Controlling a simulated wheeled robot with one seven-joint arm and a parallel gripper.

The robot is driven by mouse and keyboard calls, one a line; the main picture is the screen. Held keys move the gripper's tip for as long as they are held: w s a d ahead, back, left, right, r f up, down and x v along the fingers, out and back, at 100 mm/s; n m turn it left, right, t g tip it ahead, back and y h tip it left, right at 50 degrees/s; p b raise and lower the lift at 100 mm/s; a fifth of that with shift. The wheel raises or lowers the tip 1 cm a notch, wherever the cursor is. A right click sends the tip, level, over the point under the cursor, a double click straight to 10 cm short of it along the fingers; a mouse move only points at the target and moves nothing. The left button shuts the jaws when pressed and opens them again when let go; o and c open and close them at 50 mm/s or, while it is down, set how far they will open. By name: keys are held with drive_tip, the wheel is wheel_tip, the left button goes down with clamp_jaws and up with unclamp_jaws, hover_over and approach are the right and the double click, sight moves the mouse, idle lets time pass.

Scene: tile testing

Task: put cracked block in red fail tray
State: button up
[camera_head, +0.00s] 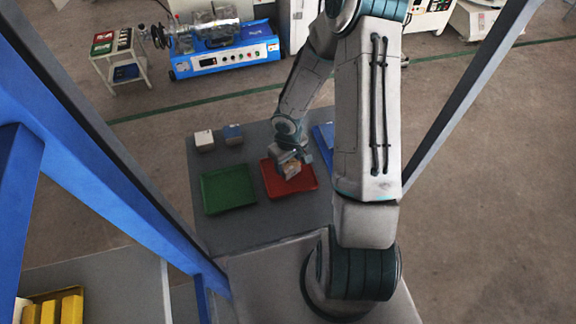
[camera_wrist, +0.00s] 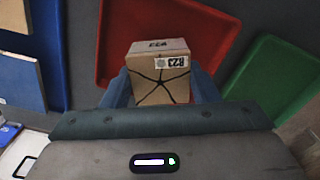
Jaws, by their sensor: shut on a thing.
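The cracked block (camera_wrist: 158,76) is a tan block with dark crack lines and a label reading 823. My gripper (camera_wrist: 160,95) is shut on it, with a blue finger on each side. In the wrist view the block overlaps the red fail tray (camera_wrist: 115,30). In the head view my gripper (camera_head: 290,160) holds the block (camera_head: 291,170) over the red tray (camera_head: 306,187). I cannot tell whether the block touches the tray floor. The rest of the red tray looks empty.
An empty green tray (camera_head: 228,190) lies left of the red one.

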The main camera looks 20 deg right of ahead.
drive_tip(key=shift+f, duration=1.25)
drive_tip(key=shift+f, duration=0.1)
drive_tip(key=shift+f+b, duration=0.1)
drive_tip(key=shift+b, duration=0.2)
drive_tip(key=o, duration=0.9)
drive_tip(key=shift+o, duration=0.2)
wheel_tip(320, 180, up, 13)
drive_tip(key=p, duration=0.3)
wheel_tip(320, 180, up, 16)
drive_tip(key=m+t+h, duration=0.1)
drive_tip(key=m+h, duration=0.1)
drive_tip(key=h, duration=0.1)
hover_over(289, 163)
drive_tip(key=s+d, duration=0.3)
drive_tip(key=s, duration=0.2)
drive_tip(key=s+a+r+m+t+y, duration=0.2)
drive_tip(key=s+a+r+t+y, duration=0.1)
drive_tip(key=s+r, duration=0.7)
drive_tip(key=shift+s+a+r+m, duration=0.15)
drive_tip(key=shift+r+m, duration=0.15)
drive_tip(key=shift+r, duration=0.05)
